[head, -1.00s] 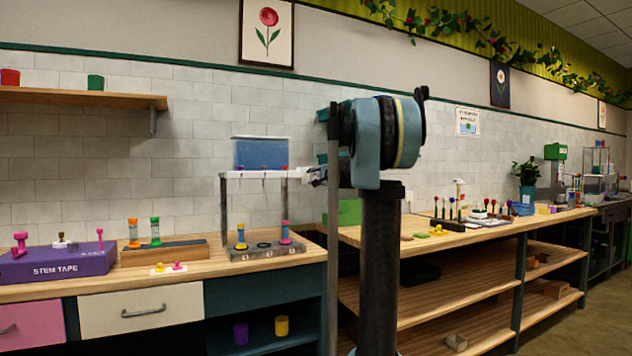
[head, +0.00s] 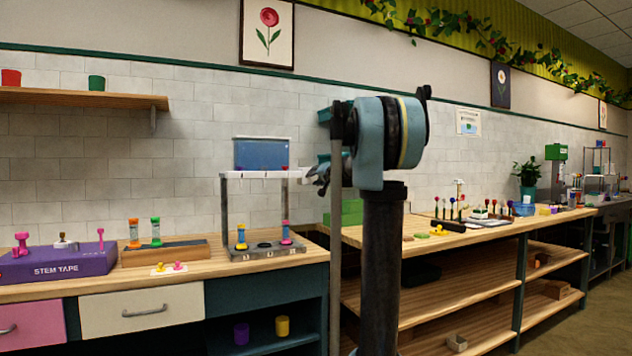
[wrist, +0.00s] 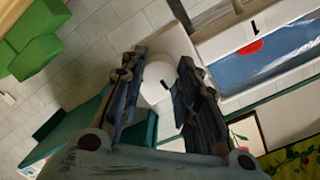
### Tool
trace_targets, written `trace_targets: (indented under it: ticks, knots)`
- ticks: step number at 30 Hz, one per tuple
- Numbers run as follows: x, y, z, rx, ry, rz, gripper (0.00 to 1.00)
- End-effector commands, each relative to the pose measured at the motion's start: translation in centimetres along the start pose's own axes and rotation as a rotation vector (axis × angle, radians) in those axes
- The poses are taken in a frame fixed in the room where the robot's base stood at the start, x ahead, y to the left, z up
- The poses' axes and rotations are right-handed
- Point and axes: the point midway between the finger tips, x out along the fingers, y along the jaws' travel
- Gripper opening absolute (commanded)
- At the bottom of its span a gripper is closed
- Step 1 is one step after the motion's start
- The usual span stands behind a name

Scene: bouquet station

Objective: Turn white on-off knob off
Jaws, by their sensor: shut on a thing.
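The white knob (wrist: 155,80) is round with a short dark mark on its face, and it sits at the end of a white bar. My gripper (wrist: 163,68) is shut on it, with one dark finger on each side in the wrist view. In the head view my gripper (head: 317,178) is at the right end of the white bar (head: 258,174), and the knob itself is too small or hidden to make out. The bar tops a grey stand with a blue panel (head: 261,153) above it. In the wrist view the blue panel (wrist: 268,68) lies to the right, with a red piece near it.
Below the stand is a grey base (head: 268,251) with small coloured pieces on the wooden counter. A purple stem tape box (head: 60,263) stands at the left. A green block (head: 345,212) is behind my arm. A second wooden bench (head: 480,232) runs off to the right.

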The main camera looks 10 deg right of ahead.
Motion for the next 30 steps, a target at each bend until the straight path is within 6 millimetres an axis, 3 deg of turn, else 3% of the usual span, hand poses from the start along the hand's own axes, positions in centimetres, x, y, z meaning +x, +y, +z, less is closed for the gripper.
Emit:
trace_targets:
  ticks: [14,15,17,30]
  knots:
    - [-0.03,0.16,0.2,-0.016,-0.001,0.002,0.05]
    - [-0.03,0.16,0.19,-0.016,-0.001,0.002,0.36]
    - [-0.02,0.14,0.17,-0.016,-0.001,0.002,0.5]
    - [-0.43,0.04,0.04,-0.013,0.001,0.001,0.51]
